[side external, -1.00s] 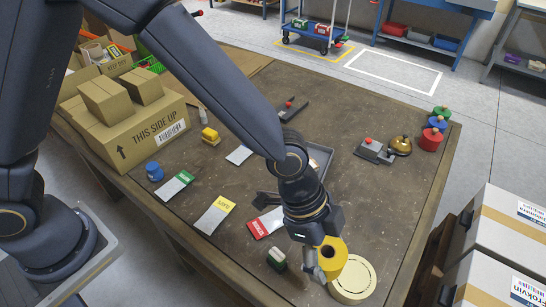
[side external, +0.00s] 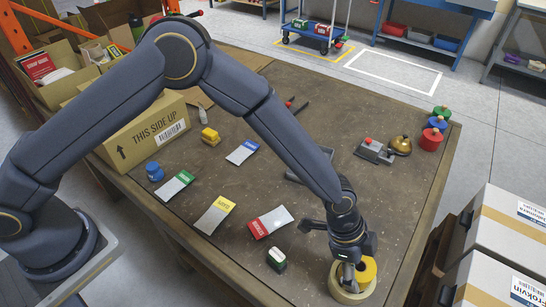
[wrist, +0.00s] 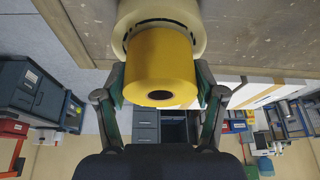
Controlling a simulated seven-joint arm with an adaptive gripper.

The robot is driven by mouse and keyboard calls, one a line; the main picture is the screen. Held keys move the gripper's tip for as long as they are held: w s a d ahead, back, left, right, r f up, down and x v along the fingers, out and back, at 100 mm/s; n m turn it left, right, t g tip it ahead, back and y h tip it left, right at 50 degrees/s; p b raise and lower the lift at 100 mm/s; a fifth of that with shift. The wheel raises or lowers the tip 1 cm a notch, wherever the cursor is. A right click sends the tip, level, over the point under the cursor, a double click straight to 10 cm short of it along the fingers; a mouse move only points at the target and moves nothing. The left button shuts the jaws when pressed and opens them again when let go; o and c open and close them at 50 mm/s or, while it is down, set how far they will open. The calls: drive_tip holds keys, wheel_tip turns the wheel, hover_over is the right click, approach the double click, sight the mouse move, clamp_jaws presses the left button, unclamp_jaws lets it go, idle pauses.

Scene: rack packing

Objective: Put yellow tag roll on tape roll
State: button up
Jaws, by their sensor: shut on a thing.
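The yellow tag roll (side external: 368,270) is between the fingers of my gripper (side external: 357,272), which is shut on it. The cream tape roll (side external: 350,294) lies flat at the table's front right corner, directly below the yellow roll. In the wrist view the yellow roll (wrist: 162,67) lines up with the tape roll (wrist: 190,14) behind it and hides much of its middle. The fingers (wrist: 162,92) stand on both sides of the yellow roll. I cannot tell whether the two rolls touch.
Red (side external: 270,222), yellow (side external: 215,214), green (side external: 174,185) and blue (side external: 242,152) label cards lie farther left. Boxes (side external: 500,245) stand off the table at right. The table's right middle is clear.

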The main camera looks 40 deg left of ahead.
drive_tip(key=shift+f, duration=0.1)
drive_tip(key=o, duration=1.1)
drive_tip(key=shift+o, duration=0.2)
drive_tip(key=w+v, duration=0.1)
drive_tip(key=v, duration=1.1)
drive_tip(key=a+r+n+t+y, duration=0.1)
drive_tip(key=a+r+n+t, duration=0.15)
drive_tip(key=a+r, duration=0.6)
drive_tip(key=a+r+n+t+y, duration=0.15)
drive_tip(key=a+r+n, duration=0.35)
drive_tip(key=a, duration=0.7)
drive_tip(key=s+a+r+n+y, duration=0.1)
drive_tip(key=s+a+r+n, duration=0.1)
drive_tip(key=s+a+n, duration=0.2)
drive_tip(key=s+a+r+n+t+y, duration=0.1)
drive_tip(key=s+a+r+n, duration=0.2)
drive_tip(key=s+a, duration=0.7)
drive_tip(key=a+n, duration=0.2)
drive_tip(key=a, duration=0.1)
drive_tip(key=shift+s+r, duration=0.2)
drive_tip(key=shift+r, duration=0.05)
